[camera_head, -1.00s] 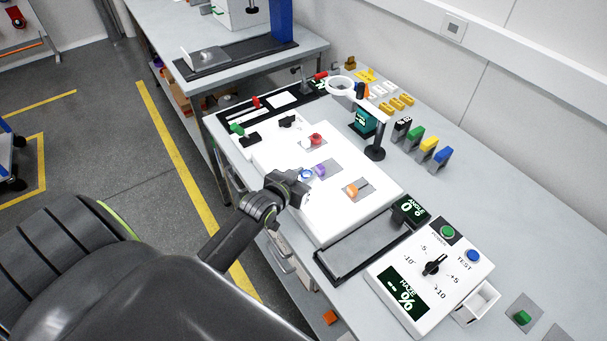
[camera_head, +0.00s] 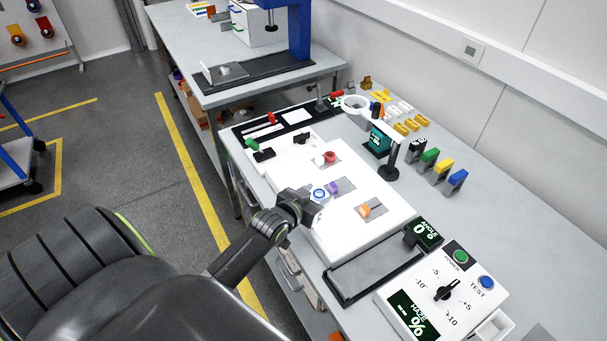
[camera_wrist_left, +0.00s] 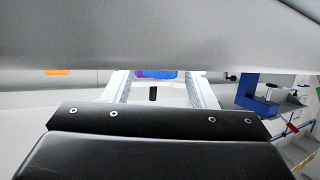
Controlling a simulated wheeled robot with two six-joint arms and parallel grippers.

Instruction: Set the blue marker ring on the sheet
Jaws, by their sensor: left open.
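The blue marker ring (camera_head: 319,194) is on or just above the white sheet-like panel (camera_head: 348,239), close to the panel's near-left edge. I cannot tell whether it touches the surface. My left gripper (camera_head: 314,207) is beside the ring, low over the panel. In the left wrist view its pale fingers (camera_wrist_left: 158,92) stand apart, with blue and purple (camera_wrist_left: 152,74) showing past the gap between them. The ring's lower part is partly hidden by the gripper in the head view. My right gripper is not in view.
A purple piece (camera_head: 333,187) is close to the ring. An orange piece (camera_head: 365,210) and a red piece (camera_head: 330,157) sit on grey patches. A magnifier stand (camera_head: 390,165) rises behind the panel. A grey tray (camera_head: 375,270) and a control box (camera_head: 440,297) are to the right.

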